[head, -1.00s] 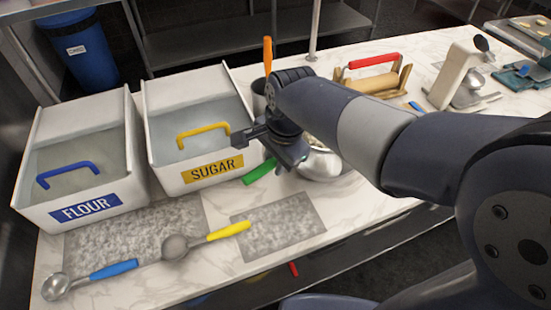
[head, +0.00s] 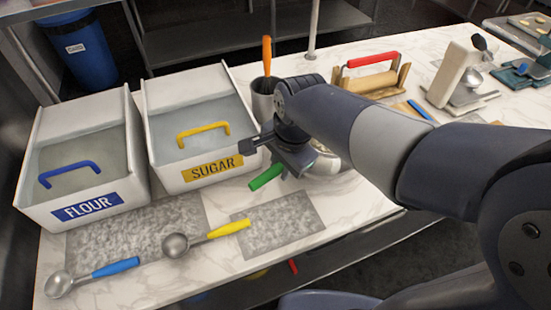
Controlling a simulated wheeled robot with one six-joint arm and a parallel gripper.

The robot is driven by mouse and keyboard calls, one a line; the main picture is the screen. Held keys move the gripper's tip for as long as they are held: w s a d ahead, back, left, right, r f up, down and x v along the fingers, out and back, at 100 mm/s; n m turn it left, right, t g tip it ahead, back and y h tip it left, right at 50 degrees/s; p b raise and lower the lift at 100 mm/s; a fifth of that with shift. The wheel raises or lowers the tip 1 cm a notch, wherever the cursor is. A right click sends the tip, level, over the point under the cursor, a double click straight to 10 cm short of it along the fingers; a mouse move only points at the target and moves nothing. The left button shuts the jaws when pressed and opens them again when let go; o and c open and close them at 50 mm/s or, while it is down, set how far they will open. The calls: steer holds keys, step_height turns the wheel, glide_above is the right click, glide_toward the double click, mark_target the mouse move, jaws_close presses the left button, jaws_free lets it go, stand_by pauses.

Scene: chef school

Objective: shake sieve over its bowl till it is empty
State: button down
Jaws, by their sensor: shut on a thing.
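My gripper (head: 283,160) is shut on the sieve by its green handle (head: 266,177), whose end sticks out below and left of the jaws. A shiny metal bowl (head: 328,162) stands on the counter just right of my gripper, partly covered by my arm. Whether the sieve is directly over the bowl cannot be seen.
A flour bin (head: 84,212) and a sugar bin (head: 200,173) stand at left. Blue-handled (head: 115,267) and yellow-handled (head: 228,229) scoops lie in front. A pot (head: 262,103) with an orange-handled tool stands behind.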

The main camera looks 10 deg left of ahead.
steer(key=shift+s+d+p, duration=0.1)
steer(key=shift+p, duration=0.65)
steer(key=r+p, duration=0.3)
steer(key=w+a+r+p, duration=0.1)
steer(key=r, duration=0.1)
steer(key=shift+a+p, duration=0.1)
steer(key=shift+p, duration=0.3)
stand_by(1.2)
steer(key=shift+f+b, duration=0.1)
steer(key=shift+b, duration=0.45)
